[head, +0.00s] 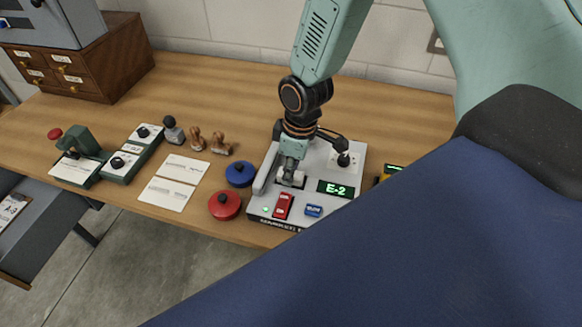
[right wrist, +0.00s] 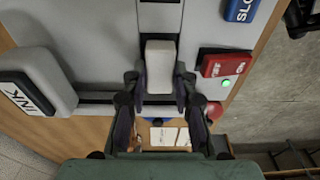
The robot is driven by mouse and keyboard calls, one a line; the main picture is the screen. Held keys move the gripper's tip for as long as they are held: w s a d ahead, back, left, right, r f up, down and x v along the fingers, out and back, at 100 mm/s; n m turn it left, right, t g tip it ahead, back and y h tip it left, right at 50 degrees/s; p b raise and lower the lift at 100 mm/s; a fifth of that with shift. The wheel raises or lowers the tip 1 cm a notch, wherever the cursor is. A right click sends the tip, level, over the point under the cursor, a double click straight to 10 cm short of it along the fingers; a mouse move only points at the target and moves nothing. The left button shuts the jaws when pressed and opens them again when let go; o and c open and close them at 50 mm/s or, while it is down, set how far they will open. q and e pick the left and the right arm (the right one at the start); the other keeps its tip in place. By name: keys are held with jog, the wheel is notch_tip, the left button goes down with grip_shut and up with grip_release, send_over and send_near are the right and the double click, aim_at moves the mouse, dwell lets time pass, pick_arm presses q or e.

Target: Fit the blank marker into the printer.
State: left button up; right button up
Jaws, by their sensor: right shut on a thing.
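The printer (head: 318,160) is a grey box with a green "E-2" display (head: 336,188), standing near the front edge of the bench. My right gripper (head: 290,178) points down over its left half. In the right wrist view, the gripper (right wrist: 159,95) is shut on the blank marker (right wrist: 160,65), a plain white block. My left gripper is out of view.
A red switch (head: 283,205) and a blue button (head: 313,211) are on the printer's front. A block marked INK (right wrist: 35,93) is beside the gripper. Blue (head: 240,173) and red (head: 225,205) round pads stand left of the printer, with cards (head: 185,167) and stamps (head: 220,143) beyond.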

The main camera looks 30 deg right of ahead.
jog(key=shift+f, duration=0.35)
dwell(0.6)
jog(key=o, duration=1.1)
jog(key=r, duration=0.8)
jog(key=s+d+r, duration=0.1)
jog(key=r, duration=0.3)
